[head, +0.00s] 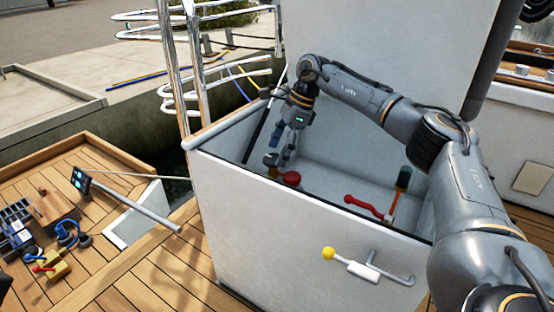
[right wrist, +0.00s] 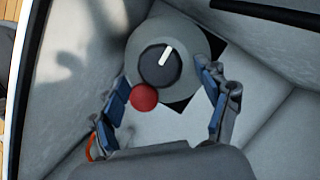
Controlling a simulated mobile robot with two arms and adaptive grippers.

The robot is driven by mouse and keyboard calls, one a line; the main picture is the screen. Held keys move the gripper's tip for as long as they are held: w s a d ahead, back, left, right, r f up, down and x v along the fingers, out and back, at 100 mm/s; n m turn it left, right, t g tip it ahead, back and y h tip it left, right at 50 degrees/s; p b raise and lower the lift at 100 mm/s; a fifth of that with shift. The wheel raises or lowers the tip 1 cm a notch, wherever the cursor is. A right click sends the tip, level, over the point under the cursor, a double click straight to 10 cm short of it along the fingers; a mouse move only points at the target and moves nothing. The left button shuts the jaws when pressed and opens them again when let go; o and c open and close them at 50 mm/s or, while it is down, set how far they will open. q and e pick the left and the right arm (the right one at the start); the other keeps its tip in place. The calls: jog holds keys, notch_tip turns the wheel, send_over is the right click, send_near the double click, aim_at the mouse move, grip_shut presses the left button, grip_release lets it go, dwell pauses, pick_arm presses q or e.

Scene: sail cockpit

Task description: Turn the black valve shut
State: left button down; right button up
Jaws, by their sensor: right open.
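The black valve (right wrist: 160,65) is a round knob with a white pointer line, on a grey round body (right wrist: 200,45) inside the locker. In the right wrist view the line tilts up and slightly right. My right gripper (right wrist: 163,80) is open, its two blue-padded fingers on either side of the knob. I cannot tell whether either finger touches it. In the head view my right gripper (head: 283,152) reaches down into the white locker (head: 230,205), and the valve is hard to make out there. My left gripper is out of view.
A red round knob (head: 291,178) sits close beside the valve; a red ball also shows in the wrist view (right wrist: 144,97).

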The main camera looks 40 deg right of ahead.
jog(key=shift+w+a+f, duration=0.1)
jog(key=shift+a+f, duration=0.1)
jog(key=shift+f, duration=0.25)
jog(key=c, duration=1.2)
